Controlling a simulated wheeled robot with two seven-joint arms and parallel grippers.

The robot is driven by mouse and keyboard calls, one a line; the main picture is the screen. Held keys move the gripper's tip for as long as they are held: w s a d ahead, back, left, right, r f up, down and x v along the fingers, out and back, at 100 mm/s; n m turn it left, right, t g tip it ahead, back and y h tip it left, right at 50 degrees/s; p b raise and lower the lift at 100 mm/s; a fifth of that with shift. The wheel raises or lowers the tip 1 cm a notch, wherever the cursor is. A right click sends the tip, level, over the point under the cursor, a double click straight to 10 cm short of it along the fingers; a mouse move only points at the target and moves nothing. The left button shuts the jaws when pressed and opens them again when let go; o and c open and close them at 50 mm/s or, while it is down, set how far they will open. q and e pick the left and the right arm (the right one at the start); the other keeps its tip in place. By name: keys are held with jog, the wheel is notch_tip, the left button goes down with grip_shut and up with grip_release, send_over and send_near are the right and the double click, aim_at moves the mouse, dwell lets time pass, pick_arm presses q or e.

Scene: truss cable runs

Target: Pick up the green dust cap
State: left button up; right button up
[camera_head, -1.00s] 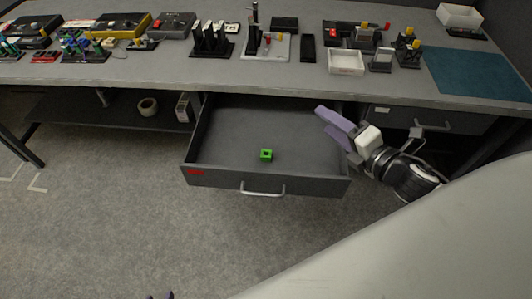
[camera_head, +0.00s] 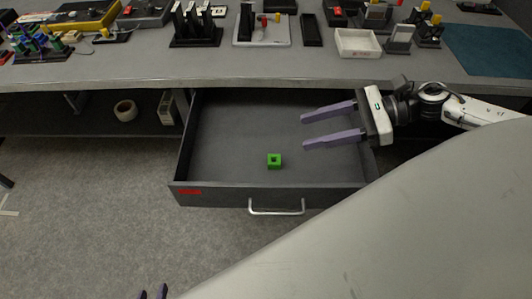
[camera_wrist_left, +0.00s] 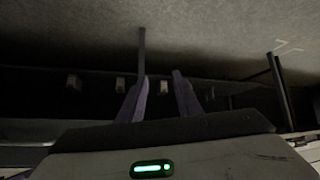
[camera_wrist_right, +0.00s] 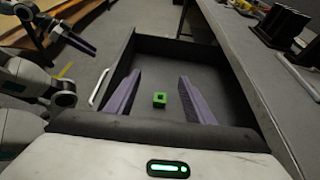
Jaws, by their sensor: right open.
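The green dust cap (camera_head: 274,161) is a small block with a dark hole in its top. It sits alone on the floor of the open grey drawer (camera_head: 225,125), and also shows in the right wrist view (camera_wrist_right: 159,99). My right gripper (camera_head: 304,130) is open and empty over the drawer's right part, to the right of the cap and apart from it. In the right wrist view the cap appears between its purple fingers. My left gripper (camera_head: 153,292) shows only its fingertips at the bottom edge of the head view. In the left wrist view its fingers (camera_wrist_left: 161,80) are apart and empty.
The drawer's front wall and silver handle (camera_head: 276,207) face me, under the grey desk (camera_head: 260,70). A white tray (camera_head: 358,43) and several fixtures stand on the desk. A tape roll (camera_head: 125,110) lies on the shelf at left. The drawer floor around the cap is clear.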

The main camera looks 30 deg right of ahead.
jog(key=b, duration=0.8)
send_near(271, 160)
jog(key=shift+s+a+f, duration=0.1)
jog(key=shift+s, duration=0.05)
jog(key=shift+a+f+b, duration=0.1)
jog(key=shift+f+b, duration=0.35)
jog(key=shift+b, duration=0.2)
jog(key=shift+b+x, duration=0.6)
jog(key=shift+x, duration=0.55)
jog(key=shift+w+a, duration=0.2)
jog(key=shift+w, duration=0.1)
jog(key=b+x, duration=0.2)
jog(key=x, duration=0.1)
jog(key=shift+w+r, duration=0.2)
jog(key=shift+r, duration=0.1)
jog(key=shift+b+x, duration=0.5)
jog(key=shift+x, duration=0.25)
pick_arm(q)
notch_tip(271, 160, down, 10)
jog(key=d, duration=0.1)
jog(key=shift+w+d+n+t+h, duration=0.3)
jog(key=shift+w, duration=0.05)
jog(key=shift+r, duration=0.15)
jog(key=shift+w, duration=0.1)
pick_arm(e)
jog(key=c, duration=1.1)
